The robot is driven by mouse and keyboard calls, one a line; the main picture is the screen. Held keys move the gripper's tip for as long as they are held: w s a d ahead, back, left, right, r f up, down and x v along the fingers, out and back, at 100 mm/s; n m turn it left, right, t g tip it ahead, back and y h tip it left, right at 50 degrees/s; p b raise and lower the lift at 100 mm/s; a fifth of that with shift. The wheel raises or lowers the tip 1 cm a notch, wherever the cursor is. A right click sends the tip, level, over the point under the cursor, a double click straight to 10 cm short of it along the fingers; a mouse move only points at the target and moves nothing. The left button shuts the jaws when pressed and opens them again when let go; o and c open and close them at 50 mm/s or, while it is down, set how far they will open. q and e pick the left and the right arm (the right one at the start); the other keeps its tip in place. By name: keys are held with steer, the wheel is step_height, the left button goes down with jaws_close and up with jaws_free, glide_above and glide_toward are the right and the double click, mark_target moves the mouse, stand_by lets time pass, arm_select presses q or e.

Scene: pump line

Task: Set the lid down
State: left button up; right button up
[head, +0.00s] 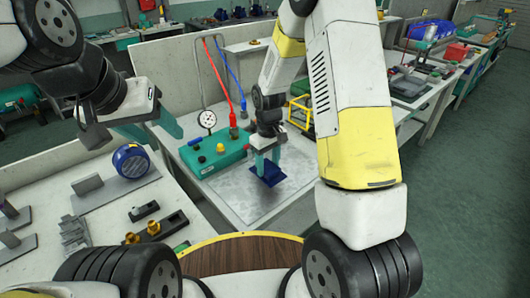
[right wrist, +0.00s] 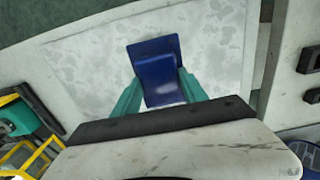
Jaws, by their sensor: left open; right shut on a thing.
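The dark blue lid (head: 268,174) is over the pale grey mottled plate (head: 245,195) on the middle bench. My right gripper (head: 265,158) is above it with its teal fingers on the lid. In the right wrist view, the lid (right wrist: 152,58) sits between the two fingers of the gripper (right wrist: 158,80), which are shut on it, and it looks slightly tilted. I cannot tell if the lid touches the plate. My left gripper (head: 152,128) is open and empty, above the left bench.
A teal box (head: 213,155) with a gauge (head: 207,120) and red and blue hoses stands just left of the lid. A yellow frame (head: 300,112) is behind it at right. The plate around the lid is bare. A blue round device (head: 130,160) lies on the left bench.

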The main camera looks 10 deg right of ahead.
mark_target(270, 166)
steer(key=w, duration=0.1)
steer(key=w+d, duration=0.1)
steer(key=w, duration=0.1)
steer(key=shift+d+f, duration=0.15)
steer(key=shift+f, duration=1.75)
steer(key=shift+f, duration=0.15)
steer(key=o, duration=1.4)
